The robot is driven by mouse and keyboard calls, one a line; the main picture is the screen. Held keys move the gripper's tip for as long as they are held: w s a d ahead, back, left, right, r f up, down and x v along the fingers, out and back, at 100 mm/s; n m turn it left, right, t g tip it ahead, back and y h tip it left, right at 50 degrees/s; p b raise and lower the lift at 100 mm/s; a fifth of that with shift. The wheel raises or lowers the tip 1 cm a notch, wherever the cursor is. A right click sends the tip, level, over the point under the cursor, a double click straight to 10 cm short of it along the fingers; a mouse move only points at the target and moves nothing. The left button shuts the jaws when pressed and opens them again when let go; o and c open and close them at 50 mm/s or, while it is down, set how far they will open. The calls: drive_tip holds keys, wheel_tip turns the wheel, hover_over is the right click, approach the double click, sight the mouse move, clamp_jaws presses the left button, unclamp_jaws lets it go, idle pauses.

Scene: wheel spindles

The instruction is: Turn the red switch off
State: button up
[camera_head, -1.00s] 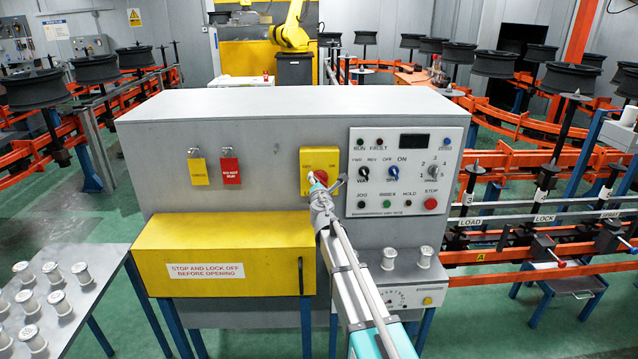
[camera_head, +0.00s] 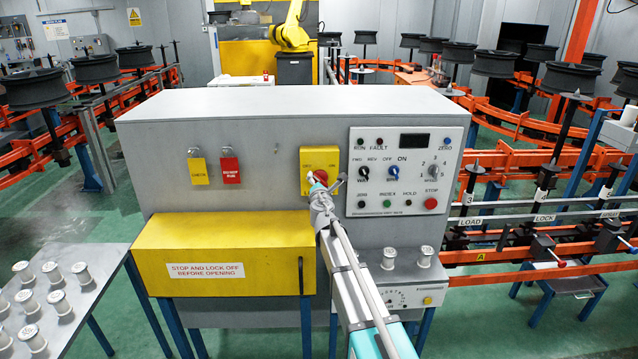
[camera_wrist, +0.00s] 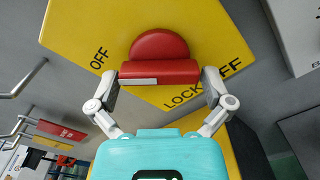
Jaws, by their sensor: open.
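The red switch (camera_head: 320,177) is a round red knob with a bar handle on a yellow plate (camera_head: 307,157) on the grey cabinet front. In the wrist view the red switch (camera_wrist: 160,58) sits ahead of my gripper (camera_wrist: 161,84), and the yellow plate (camera_wrist: 85,30) carries the words OFF and LOCK OFF. My gripper's open fingers are at the two ends of the red bar, one on each side. I cannot tell whether they touch it. In the head view my gripper (camera_head: 325,190) partly hides the switch.
A control panel (camera_head: 405,170) with knobs and buttons is just right of the switch. Yellow and red tags (camera_head: 230,170) hang to its left. A yellow box (camera_head: 225,240) juts out below. White spools stand on the left table (camera_head: 85,325).

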drive_tip(key=s, duration=1.2)
idle(0.3)
drive_tip(key=s+d+f+m+g+h, duration=0.35)
drive_tip(key=s+d+f+m, duration=0.2)
drive_tip(key=d+m, duration=0.3)
drive_tip(key=s+d+f+m+g+h, duration=0.3)
drive_tip(key=s+d+f+m+g, duration=0.3)
drive_tip(key=m, duration=0.4)
drive_tip(key=s+a+f+m+g+y, duration=0.1)
drive_tip(key=s+f+m+g+y, duration=0.2)
drive_tip(key=s, duration=0.6)
drive_tip(key=s+a+f+m+g+y, duration=0.1)
drive_tip(key=s+f+m+g+y, duration=0.2)
drive_tip(key=s, duration=0.6)
drive_tip(key=f+m+g, duration=0.1)
drive_tip(key=m+g, duration=0.1)
drive_tip(key=shift+m, duration=0.35)
drive_tip(key=shift+a+g+y, duration=0.1)
drive_tip(key=shift+g+y, duration=0.15)
